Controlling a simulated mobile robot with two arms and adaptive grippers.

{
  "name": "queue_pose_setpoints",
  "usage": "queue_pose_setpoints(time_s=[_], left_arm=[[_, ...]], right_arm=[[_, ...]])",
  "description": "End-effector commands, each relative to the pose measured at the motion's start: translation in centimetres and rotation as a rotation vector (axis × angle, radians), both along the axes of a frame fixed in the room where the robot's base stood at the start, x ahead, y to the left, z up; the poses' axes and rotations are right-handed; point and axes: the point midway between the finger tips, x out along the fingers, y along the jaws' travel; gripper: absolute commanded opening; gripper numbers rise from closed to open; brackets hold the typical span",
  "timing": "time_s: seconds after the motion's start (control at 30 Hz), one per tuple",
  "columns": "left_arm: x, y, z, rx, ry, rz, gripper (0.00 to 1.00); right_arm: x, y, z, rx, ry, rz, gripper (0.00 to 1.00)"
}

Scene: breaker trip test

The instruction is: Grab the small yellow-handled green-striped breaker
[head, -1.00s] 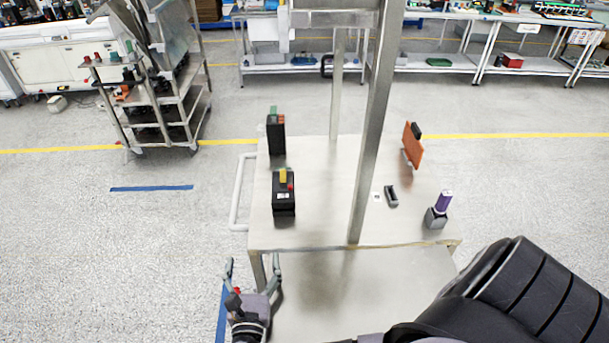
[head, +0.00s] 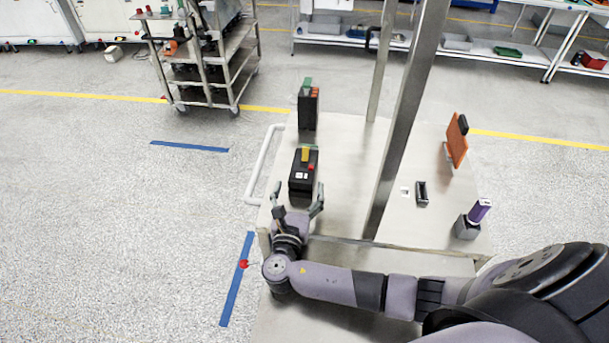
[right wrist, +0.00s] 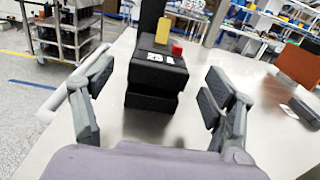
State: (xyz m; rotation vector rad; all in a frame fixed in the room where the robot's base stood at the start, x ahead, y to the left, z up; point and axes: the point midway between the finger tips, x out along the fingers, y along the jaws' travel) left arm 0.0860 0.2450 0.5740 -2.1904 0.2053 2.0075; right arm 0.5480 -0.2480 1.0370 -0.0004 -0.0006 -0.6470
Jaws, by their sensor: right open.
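A black breaker with a yellow handle (head: 303,178) and a small red button stands upright near the left front of the metal cart top. My left gripper is not in view.
Behind stands another black breaker with a green handle (head: 308,108). A metal post (head: 402,125) rises right of the breakers. Farther right are an orange panel (head: 457,142), a small dark holder (head: 421,193) and a purple-topped item (head: 477,212). A white rail (head: 262,165) edges the cart's left.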

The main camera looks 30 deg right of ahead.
Motion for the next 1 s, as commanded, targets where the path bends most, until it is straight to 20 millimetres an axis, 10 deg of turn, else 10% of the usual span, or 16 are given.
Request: queue_pose_setpoints(time_s=[1.0], left_arm=[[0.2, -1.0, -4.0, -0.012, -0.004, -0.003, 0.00]], right_arm=[[6.3, -4.6, 0.0, 0.000, 0.002, 0.001, 0.73]])
